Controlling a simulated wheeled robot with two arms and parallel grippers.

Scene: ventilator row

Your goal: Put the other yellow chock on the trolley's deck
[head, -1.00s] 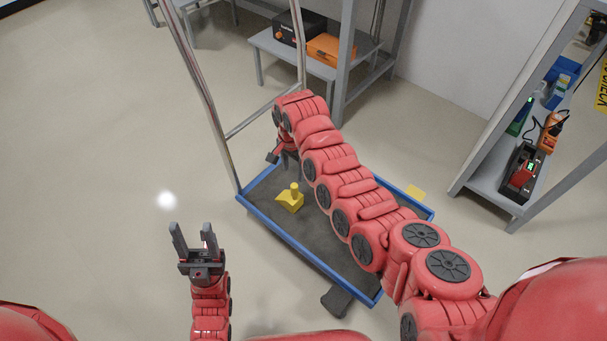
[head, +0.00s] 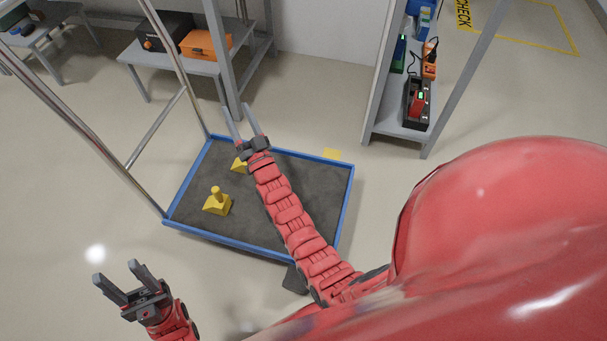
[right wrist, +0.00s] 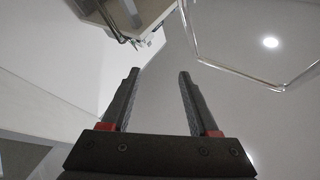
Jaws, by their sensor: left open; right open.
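One yellow chock (head: 217,203) with a knob on top sits upright on the dark deck of the blue-rimmed trolley (head: 230,236), at its left part. A second yellow chock (head: 239,166) is also over the deck, farther back; my right arm partly hides it. My right gripper (head: 244,124) is open and empty, raised near the trolley's back edge, and it also shows open in the right wrist view (right wrist: 158,78) with nothing between its fingers. My left gripper (head: 116,277) is open and empty, left of the trolley's front corner.
A low grey bench with an orange case (head: 206,43) and a black box (head: 155,32) stands behind the trolley. A shelf unit with devices (head: 417,100) stands at right. The trolley's metal handle (head: 150,165) rises at its left. Deck space at right is clear.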

